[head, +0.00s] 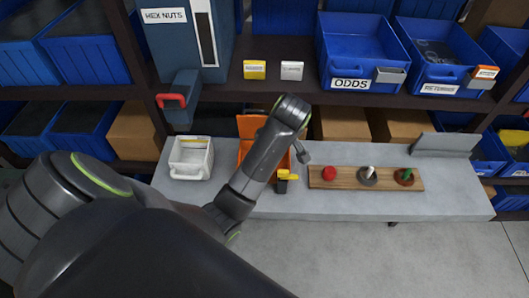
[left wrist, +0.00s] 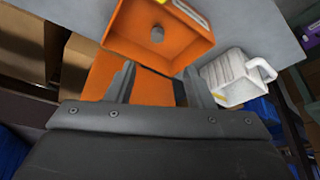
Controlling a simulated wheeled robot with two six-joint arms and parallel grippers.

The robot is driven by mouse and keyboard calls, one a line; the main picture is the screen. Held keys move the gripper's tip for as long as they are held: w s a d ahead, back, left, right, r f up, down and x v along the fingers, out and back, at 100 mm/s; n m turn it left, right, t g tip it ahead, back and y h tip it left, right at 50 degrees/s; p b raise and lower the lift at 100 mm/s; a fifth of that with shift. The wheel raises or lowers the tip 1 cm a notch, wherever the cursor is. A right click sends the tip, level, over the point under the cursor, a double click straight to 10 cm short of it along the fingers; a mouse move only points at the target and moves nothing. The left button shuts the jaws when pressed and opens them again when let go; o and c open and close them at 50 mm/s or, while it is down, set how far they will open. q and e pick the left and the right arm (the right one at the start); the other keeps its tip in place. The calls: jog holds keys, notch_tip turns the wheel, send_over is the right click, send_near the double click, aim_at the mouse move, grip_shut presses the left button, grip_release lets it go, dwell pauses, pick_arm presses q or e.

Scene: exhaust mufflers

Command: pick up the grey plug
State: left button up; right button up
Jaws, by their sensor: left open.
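A small grey round plug (left wrist: 157,34) sits inside an orange bin (left wrist: 192,48) at the top of the left wrist view. The bin also shows in the head view (head: 249,127), partly behind my left arm, and the plug is hidden there. My left gripper (left wrist: 159,70) is open. In the head view my left fingers cannot be made out. My right gripper is not in view.
A white bin (head: 191,158) stands left of the orange bin on the grey bench (head: 300,207). A wooden board (head: 340,179) to the right carries a red cap (head: 329,173) and two posts on round bases. A yellow-and-black item (head: 286,179) sits nearby. Shelves (head: 240,88) rise behind.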

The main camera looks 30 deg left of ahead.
pick_arm(q)
jog(key=x, duration=0.8)
jog(key=shift+w+a+f, duration=0.1)
jog(key=shift+a+f, duration=0.05)
jog(key=x, duration=0.2)
jog(key=p+x, duration=0.1)
jog(key=x, duration=0.1)
jog(key=shift+w, duration=0.25)
jog(key=shift+w+a+f+p, duration=0.15)
jog(key=shift+f+p, duration=0.15)
jog(key=shift+f, duration=0.2)
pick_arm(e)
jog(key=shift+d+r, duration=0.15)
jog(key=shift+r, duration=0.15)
pick_arm(q)
grip_shut()
